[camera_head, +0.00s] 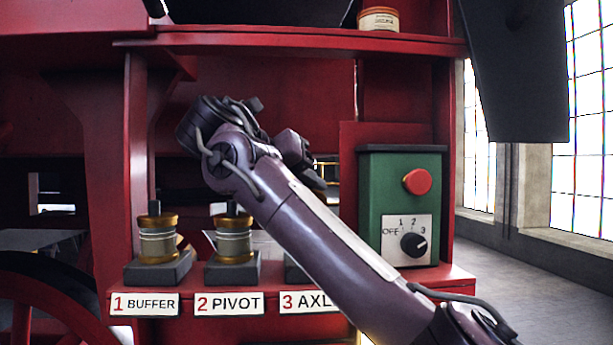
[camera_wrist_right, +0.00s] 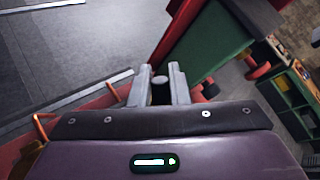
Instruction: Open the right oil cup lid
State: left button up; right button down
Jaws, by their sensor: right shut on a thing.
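My right gripper (camera_head: 303,152) is at the top of this cup. In the right wrist view its two fingers (camera_wrist_right: 160,82) are shut on a small round grey knob (camera_wrist_right: 159,80), which appears to be on the lid. I cannot tell how far the lid is raised. My left gripper is not in view.
Two brass oil cups, buffer (camera_head: 158,241) and pivot (camera_head: 233,240), stand on dark blocks to the left. A green control box (camera_head: 374,205) with a red button and a dial stands at right on the red shelf. A tin (camera_head: 379,20) sits on the upper ledge.

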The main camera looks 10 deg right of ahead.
jog(key=g+p, duration=0.1)
jog(key=w+n+g+p, duration=0.1)
jog(key=p, duration=0.1)
jog(key=shift+r+y+p, duration=0.3)
jog(key=shift+r, duration=0.1)
jog(key=shift+w+f+p, duration=0.2)
jog(key=shift+f+p, duration=0.05)
jog(key=shift+p, duration=0.1)
jog(key=shift+f, duration=0.1)
jog(key=c, duration=1.5)
grip_release()
jog(key=shift+w+d, duration=0.1)
jog(key=shift+d, duration=0.05)
jog(key=shift+o, duration=0.2)
